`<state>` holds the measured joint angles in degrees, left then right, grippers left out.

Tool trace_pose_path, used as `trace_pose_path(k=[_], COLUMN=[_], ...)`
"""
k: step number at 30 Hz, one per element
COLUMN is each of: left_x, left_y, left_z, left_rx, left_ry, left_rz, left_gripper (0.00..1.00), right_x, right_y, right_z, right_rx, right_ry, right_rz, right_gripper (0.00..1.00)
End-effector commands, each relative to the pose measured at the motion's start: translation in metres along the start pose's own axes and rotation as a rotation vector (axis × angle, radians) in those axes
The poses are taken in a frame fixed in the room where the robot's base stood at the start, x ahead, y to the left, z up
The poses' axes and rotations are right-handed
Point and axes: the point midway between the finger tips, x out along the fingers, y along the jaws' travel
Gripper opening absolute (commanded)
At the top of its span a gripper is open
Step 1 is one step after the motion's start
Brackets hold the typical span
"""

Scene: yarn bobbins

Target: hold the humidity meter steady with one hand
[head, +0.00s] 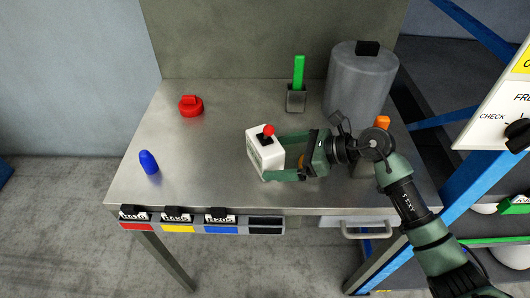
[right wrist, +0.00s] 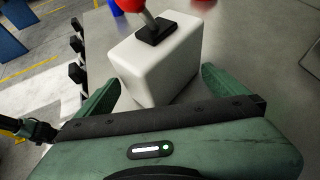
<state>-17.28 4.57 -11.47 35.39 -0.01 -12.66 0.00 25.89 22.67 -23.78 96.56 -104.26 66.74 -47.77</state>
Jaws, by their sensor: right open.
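The humidity meter seems to be the white box (head: 259,155) with a red ball on a short black-based stick on top; it stands on the metal table. It also shows in the right wrist view (right wrist: 155,62), where the ball is cut off by the top edge. My right gripper (head: 277,155) comes in from the right, open, with its green fingers on either side of the box's near end. In the right wrist view the fingertips (right wrist: 160,88) flank the box; I cannot tell whether either touches it. My left gripper is not in view.
A grey cylinder (head: 358,85) stands at the back right, a green bar in a metal holder (head: 296,98) beside it. A red knob-like piece (head: 190,106) and a blue piece (head: 149,162) lie left. Labelled colour bins (head: 178,228) line the front edge. The table's left middle is clear.

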Motion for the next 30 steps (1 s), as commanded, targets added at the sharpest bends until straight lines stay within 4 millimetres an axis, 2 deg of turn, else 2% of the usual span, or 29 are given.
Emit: trace_pose_path(k=[1,6,18,19,21,22,24,28,30], left_x=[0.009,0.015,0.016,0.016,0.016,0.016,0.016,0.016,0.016], left_y=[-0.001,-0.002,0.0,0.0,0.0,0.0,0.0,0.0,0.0], left_z=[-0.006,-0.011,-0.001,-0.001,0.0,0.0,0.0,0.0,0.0], left_rx=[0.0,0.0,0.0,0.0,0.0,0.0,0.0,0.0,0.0], left_ry=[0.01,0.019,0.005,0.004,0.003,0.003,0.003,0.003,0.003], left_rz=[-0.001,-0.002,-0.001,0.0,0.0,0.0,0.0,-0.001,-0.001], left_gripper=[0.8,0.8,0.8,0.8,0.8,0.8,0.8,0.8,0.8], right_x=[0.009,0.022,0.027,0.027,0.027,0.027,0.027,0.027,0.027], right_y=[0.0,0.0,0.0,0.0,0.0,0.0,0.0,0.0,0.0], right_z=[-0.004,-0.003,-0.001,-0.001,-0.001,-0.001,-0.001,-0.001,-0.001], right_rx=[-0.002,0.001,0.001,0.001,0.001,0.001,0.001,0.001,0.001], right_ry=[0.0,0.0,0.0,0.0,-0.001,-0.001,-0.001,-0.001,-0.001], right_rz=[0.0,0.0,0.0,0.0,0.0,0.0,0.0,0.0,0.0], right_gripper=[1.0,1.0,1.0,0.97,0.78,0.73,0.67,0.47,0.41])
